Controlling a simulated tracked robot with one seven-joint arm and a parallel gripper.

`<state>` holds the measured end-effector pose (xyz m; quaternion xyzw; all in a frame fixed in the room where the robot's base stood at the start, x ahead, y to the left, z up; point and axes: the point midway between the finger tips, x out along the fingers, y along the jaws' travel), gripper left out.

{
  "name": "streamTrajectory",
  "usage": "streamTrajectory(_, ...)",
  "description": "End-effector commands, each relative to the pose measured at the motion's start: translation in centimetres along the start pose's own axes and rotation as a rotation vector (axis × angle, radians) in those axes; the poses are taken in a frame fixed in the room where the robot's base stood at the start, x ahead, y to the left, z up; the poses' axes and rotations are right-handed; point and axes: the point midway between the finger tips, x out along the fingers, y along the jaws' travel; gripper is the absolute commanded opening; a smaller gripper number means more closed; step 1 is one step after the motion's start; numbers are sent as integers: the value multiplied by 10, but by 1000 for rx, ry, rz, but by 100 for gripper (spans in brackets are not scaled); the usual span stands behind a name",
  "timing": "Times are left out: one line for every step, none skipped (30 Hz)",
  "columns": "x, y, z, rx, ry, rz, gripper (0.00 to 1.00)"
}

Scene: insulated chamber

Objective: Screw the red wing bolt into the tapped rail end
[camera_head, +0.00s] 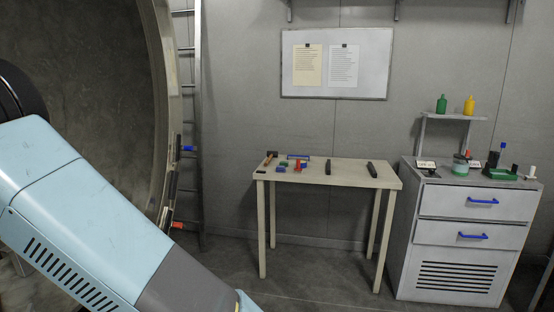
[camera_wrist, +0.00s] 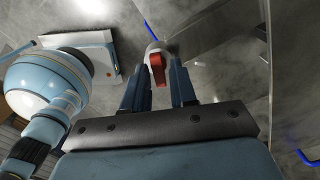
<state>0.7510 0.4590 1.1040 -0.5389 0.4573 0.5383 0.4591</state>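In the wrist view, my gripper (camera_wrist: 157,72) has its two dark blue fingers close on either side of a red wing-shaped piece (camera_wrist: 157,70), which looks like the wing bolt. The threaded shank is not clearly visible. My gripper is out of the head view. I cannot make out the tapped rail end in either view.
In the head view, a beige table (camera_head: 345,180) carries a hammer (camera_head: 269,158) and small red, blue and black items. A grey drawer cabinet (camera_head: 465,235) stands right of it. A round chamber opening (camera_head: 163,110) and a ladder (camera_head: 197,110) are at left. Floor before the table is clear.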

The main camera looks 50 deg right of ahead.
Motion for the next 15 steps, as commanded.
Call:
streamTrajectory(0,0,0,0,0,1,27)
streamTrajectory(0,0,0,0,0,1,27)
streamTrajectory(-1,0,0,-1,0,1,27)
streamTrajectory(-3,0,0,-1,0,1,27)
streamTrajectory(-5,0,0,-1,0,1,27)
streamTrajectory(-8,0,0,-1,0,0,27)
streamTrajectory(-11,0,0,-1,-1,0,27)
streamTrajectory(-14,0,0,-1,-1,0,27)
streamTrajectory(-18,0,0,-1,0,1,27)
streamTrajectory(-21,0,0,-1,0,1,27)
streamTrajectory(-24,0,0,-1,-1,0,27)
streamTrajectory(-28,0,0,-1,-1,0,27)
streamTrajectory(-30,0,0,-1,0,1,27)
streamTrajectory(-33,0,0,-1,0,2,27)
streamTrajectory(-37,0,0,-1,0,1,27)
